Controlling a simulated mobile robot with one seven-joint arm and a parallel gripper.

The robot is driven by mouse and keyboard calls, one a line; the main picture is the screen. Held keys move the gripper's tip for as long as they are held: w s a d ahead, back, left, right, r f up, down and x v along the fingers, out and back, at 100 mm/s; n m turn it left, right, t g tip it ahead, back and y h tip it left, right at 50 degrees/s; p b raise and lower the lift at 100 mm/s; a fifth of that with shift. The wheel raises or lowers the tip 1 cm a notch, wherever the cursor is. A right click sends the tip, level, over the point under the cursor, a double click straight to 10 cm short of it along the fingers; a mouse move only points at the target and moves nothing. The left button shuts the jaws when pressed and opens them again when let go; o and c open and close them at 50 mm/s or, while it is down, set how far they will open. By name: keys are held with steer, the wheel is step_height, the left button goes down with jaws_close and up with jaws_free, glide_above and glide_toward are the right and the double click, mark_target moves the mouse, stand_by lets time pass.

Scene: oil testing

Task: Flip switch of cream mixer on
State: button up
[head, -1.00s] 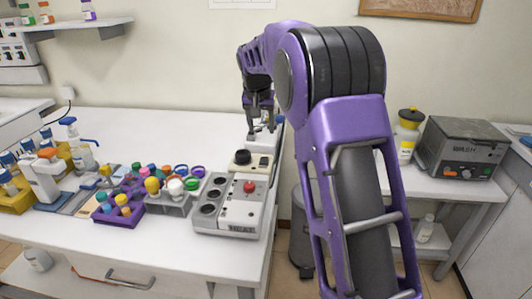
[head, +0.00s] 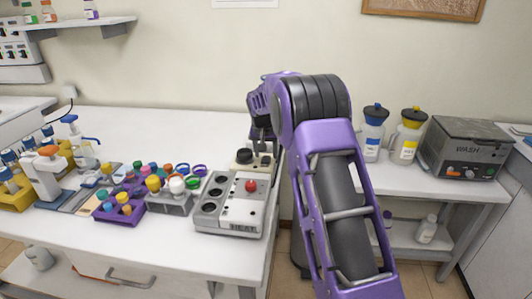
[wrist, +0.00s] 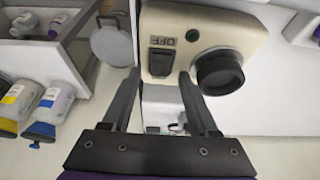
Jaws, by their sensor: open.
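The cream mixer (head: 241,162) is a small cream box with a black round knob, at the right end of the bench in the head view. In the wrist view its cream top (wrist: 197,28) shows a black rocker switch (wrist: 162,62), an OFF label beside it, a small green light and the black knob (wrist: 219,72). My gripper (wrist: 158,74) is open and empty, with its two fingertips on either side of the switch. I cannot tell if they touch the mixer. In the head view my gripper (head: 262,146) is close above the mixer, partly hidden by my arm.
A grey heater block (head: 229,218) with a red knob stands just in front of the mixer. Tube racks (head: 120,212) and bottles fill the bench's left. A side table with a wash unit (head: 464,148) and two capped bottles is on the right, past a gap.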

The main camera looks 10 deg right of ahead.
jaws_close()
